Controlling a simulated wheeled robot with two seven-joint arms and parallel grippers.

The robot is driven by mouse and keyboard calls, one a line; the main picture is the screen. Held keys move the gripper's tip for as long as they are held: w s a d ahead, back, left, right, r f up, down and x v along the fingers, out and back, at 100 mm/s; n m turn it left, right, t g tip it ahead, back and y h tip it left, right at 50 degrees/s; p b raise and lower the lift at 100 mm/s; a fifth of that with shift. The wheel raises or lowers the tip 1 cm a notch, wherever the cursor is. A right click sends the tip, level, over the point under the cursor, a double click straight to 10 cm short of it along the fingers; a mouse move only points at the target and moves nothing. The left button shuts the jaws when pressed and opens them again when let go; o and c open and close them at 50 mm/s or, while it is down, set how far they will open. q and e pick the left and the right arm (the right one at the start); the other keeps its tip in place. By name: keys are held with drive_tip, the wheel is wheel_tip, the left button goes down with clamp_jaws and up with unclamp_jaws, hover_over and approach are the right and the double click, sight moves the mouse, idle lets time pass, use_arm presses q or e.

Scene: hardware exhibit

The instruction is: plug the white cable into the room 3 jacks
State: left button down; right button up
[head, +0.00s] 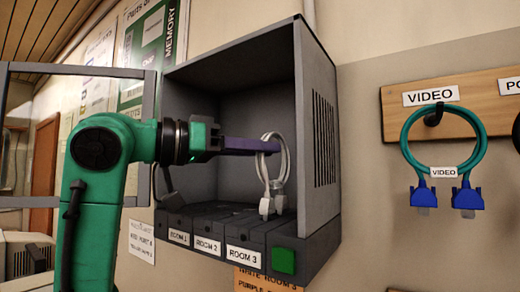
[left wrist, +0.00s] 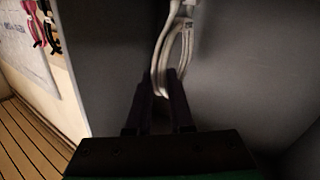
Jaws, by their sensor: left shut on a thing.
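The white cable (head: 276,165) is coiled in a loop inside the grey wall box (head: 318,160). Its two plug ends hang down close over the ROOM 3 block (head: 245,256); I cannot tell if they are seated in the jacks. My left gripper (head: 272,146) is shut on the top of the loop, reaching in from the left. In the left wrist view the cable (left wrist: 172,50) shows between and beyond the dark fingers (left wrist: 160,90). The ROOM 1 label (head: 179,237) and ROOM 2 label (head: 208,245) sit to the left. My right gripper is not in view.
A green button (head: 284,260) is at the box's front right corner. The box's side walls and top surround my gripper closely. A teal VIDEO cable (head: 443,145) with blue plugs hangs on a wooden rack (head: 470,115) to the right. Posters cover the wall behind.

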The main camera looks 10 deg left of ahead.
use_arm(q)
drive_tip(key=shift+f, duration=0.3)
idle(0.5)
drive_tip(key=shift+c, duration=0.4)
unclamp_jaws()
idle(0.3)
drive_tip(key=b+v, duration=0.1)
drive_tip(key=v, duration=0.6)
drive_tip(key=shift+s+a+b, duration=0.25)
drive_tip(key=shift+a+b, duration=0.05)
drive_tip(key=shift+b, duration=0.1)
drive_tip(key=shift+d, duration=0.1)
drive_tip(key=shift+w, duration=0.1)
